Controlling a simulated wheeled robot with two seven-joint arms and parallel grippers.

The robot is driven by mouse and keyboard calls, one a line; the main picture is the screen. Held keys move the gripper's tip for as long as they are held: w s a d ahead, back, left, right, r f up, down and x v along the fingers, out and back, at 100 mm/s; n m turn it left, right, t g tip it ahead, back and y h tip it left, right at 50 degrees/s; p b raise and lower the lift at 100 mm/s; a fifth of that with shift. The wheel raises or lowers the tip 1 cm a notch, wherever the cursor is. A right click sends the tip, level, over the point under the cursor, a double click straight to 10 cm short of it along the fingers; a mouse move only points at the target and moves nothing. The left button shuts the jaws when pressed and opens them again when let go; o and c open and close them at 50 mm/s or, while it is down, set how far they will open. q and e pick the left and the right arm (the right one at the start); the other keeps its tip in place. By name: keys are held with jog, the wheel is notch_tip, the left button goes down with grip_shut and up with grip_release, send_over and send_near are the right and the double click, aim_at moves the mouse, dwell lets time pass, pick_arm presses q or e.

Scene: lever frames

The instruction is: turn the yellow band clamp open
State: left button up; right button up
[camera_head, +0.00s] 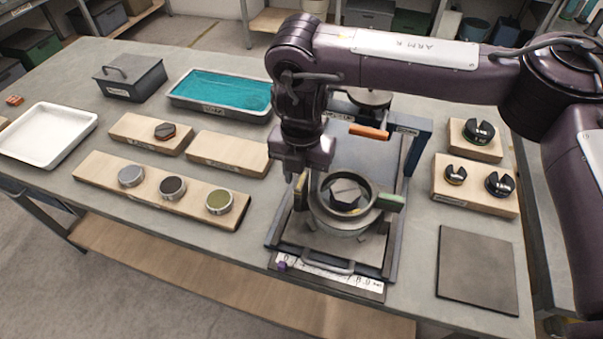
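A round metal pot or ring (343,222) stands on the plate of a frame at the table's middle right, with a dark hexagonal piece (345,194) inside it. I take this band for the clamp. My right gripper (297,177) points down at the left side of the ring, close to the yellow piece. Its fingertips are small and partly hidden, so contact is unclear. My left gripper is not in view.
A blue frame (418,145) with an orange handle (368,132) stands behind the ring. Boards with dark knobs (475,184) lie right, above a grey mat (477,268). Boards with round caps (172,188), a white tray (48,134) and a teal-filled tray (222,90) lie left.

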aim_at(302, 179)
notch_tip(302, 179, up, 8)
jog(key=shift+f, duration=0.15)
dwell(0.5)
dwell(0.4)
